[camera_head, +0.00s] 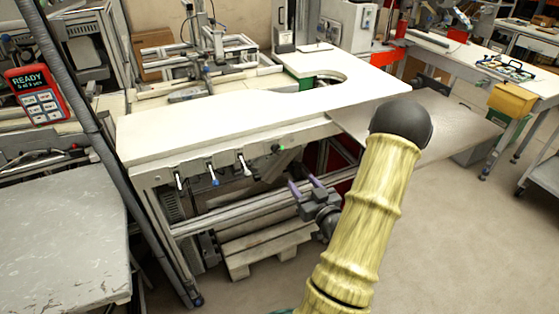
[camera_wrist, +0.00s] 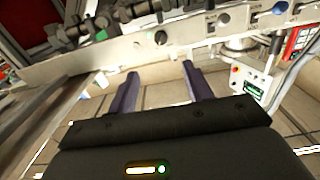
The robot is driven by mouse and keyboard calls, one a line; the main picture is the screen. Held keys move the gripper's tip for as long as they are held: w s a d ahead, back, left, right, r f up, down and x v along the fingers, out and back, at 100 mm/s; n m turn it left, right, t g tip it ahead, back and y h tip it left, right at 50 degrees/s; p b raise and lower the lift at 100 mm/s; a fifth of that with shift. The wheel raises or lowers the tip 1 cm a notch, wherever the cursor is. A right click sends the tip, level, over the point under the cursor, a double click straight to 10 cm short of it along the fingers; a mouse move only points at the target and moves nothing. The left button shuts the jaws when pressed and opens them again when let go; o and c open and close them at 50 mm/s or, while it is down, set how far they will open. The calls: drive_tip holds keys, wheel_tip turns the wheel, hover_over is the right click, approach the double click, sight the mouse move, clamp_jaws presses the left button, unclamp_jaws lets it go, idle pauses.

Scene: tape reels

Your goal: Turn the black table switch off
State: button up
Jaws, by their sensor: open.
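A row of small levers runs along the front edge of the white table (camera_head: 270,112). These are a white-and-dark lever (camera_head: 179,181) at the left, a blue-tipped lever (camera_head: 213,178), a white-tipped lever (camera_head: 244,166) and a dark switch with a green tip (camera_head: 279,148) at the right. I cannot tell for sure which is the black table switch, or its position. In the wrist view a black round knob (camera_wrist: 161,37) sits on the table's edge panel, beyond the fingertips. My gripper (camera_head: 304,184) is open and empty, below and right of the levers; its purple fingers also show in the wrist view (camera_wrist: 161,73).
A wooden pallet (camera_head: 265,245) lies under the table. A grey slanted plate (camera_head: 440,120) adjoins its right end. A grey worktable (camera_head: 60,240) stands at the left, near a red handheld panel (camera_head: 38,97). Floor is clear at the right.

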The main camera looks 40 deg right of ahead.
sight(278, 152)
drive_tip(key=shift+w+f+b, duration=0.15)
drive_tip(key=shift+w+b, duration=0.55)
drive_tip(key=shift+b, duration=1.8)
drive_tip(key=p+x, duration=0.1)
drive_tip(key=x, duration=1.3)
drive_tip(key=shift+w+d, duration=0.2)
drive_tip(key=c, duration=1)
drive_tip(key=shift+o, duration=0.2)
